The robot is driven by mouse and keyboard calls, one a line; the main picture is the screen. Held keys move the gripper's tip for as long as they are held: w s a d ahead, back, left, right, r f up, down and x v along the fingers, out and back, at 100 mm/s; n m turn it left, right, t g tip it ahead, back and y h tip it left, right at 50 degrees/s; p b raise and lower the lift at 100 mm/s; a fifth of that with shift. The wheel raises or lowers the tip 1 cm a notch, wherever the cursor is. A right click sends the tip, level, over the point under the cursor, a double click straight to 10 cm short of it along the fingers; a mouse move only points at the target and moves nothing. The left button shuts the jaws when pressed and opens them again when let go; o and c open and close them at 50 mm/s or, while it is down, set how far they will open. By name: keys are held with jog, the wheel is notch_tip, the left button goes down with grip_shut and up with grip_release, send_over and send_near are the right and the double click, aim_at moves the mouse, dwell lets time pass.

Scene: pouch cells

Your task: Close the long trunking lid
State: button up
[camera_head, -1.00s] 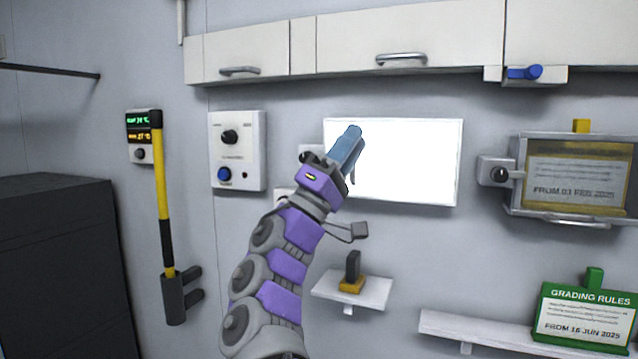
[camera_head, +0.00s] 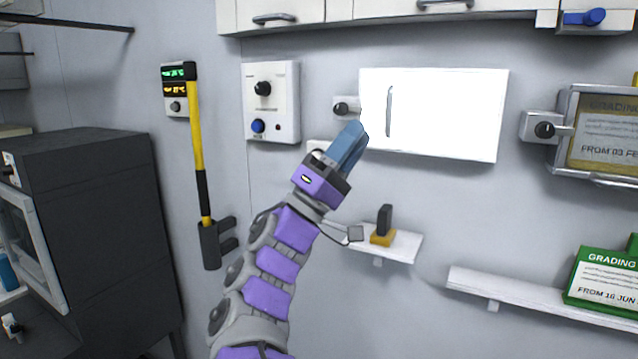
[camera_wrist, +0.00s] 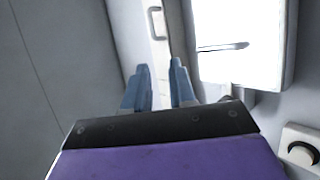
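My gripper (camera_head: 358,135) is raised in front of the wall, at the lower left corner of a bright white panel (camera_head: 450,115) in the head view. The panel carries a thin grey handle (camera_head: 389,110). In the wrist view my two blue fingers (camera_wrist: 160,70) are apart with nothing between them. A long white row of cabinet-like covers (camera_head: 395,8) with grey handles runs along the wall above; it also shows in the wrist view (camera_wrist: 150,50) beyond the fingers. I cannot tell which piece is the trunking lid. The row's top is cut off in the head view.
A dark cabinet (camera_head: 95,200) stands at left. A yellow-black tool (camera_head: 198,150) and a knob box (camera_head: 272,100) are on the wall. A small shelf (camera_head: 400,245) with a black-yellow block is below my gripper. A green sign (camera_head: 605,275) is at right.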

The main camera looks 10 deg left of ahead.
jog(key=v, duration=0.8)
jog(key=shift+a, duration=0.25)
jog(key=shift+w, duration=0.1)
